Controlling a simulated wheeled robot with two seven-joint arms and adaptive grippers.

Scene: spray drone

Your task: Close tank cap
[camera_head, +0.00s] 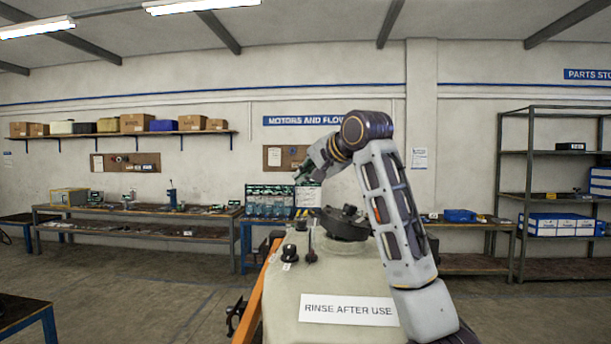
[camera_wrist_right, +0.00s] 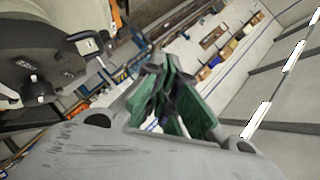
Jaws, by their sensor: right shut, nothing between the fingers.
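The pale tank (camera_head: 325,275) stands in front of me. Its dark round cap (camera_head: 345,222) sits tilted over the translucent neck ring (camera_head: 343,246) on the tank top; my arm hides its right part. A large dark round part, which looks like the cap (camera_wrist_right: 40,55), fills the upper left of the wrist view. My right gripper (camera_head: 302,173) is up and to the left of the cap, apart from it. Its green-padded fingers (camera_wrist_right: 158,75) are shut and empty. My left gripper is not in view.
Small dark fittings (camera_head: 290,252) stand on the tank top left of the neck. An orange bar (camera_head: 258,295) runs along the tank's left side. Workbenches (camera_head: 130,212) and a shelf rack (camera_head: 550,185) line the back wall. The air left of my right gripper is clear.

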